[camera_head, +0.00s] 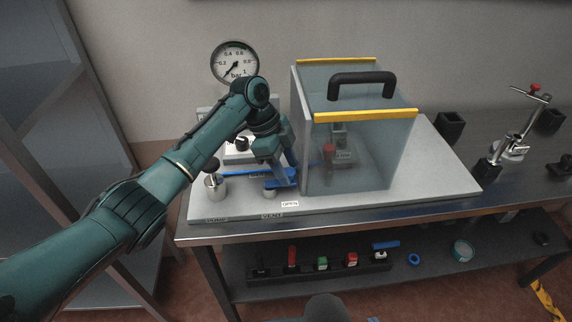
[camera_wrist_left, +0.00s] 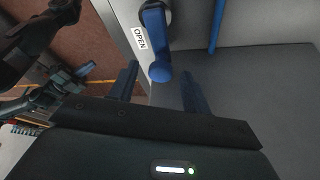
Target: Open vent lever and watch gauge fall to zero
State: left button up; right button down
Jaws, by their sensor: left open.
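The pressure gauge (camera_head: 235,63) is a round white dial on the wall; its needle points to the lower left, near the low end, but the exact reading is too small to tell. The blue vent lever (camera_head: 282,178) is at the plate's front edge, partly hidden by my left gripper (camera_head: 280,172). In the left wrist view the lever (camera_wrist_left: 154,42) points toward the gap between the open fingers of my left gripper (camera_wrist_left: 160,88). I cannot tell whether they touch it. An OPEN label (camera_wrist_left: 139,38) is beside the lever. My right gripper is not clearly seen.
A clear chamber (camera_head: 360,150) with yellow edges and a black handle stands close right of my left gripper. A metal weight-like knob (camera_head: 214,183) stands to the left. A lower shelf (camera_head: 440,275) holds several small parts. Dark parts of my own body show in the wrist view.

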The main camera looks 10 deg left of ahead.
pick_arm(q)
jog(key=s+b+v, duration=0.1)
jog(key=b+v, duration=0.1)
jog(key=v, duration=1.1)
jog(key=shift+w, duration=0.5)
pick_arm(e)
jog(key=shift+w+a+f, duration=0.1)
jog(key=shift+f, duration=0.15)
pick_arm(q)
jog(key=shift+r, duration=0.1)
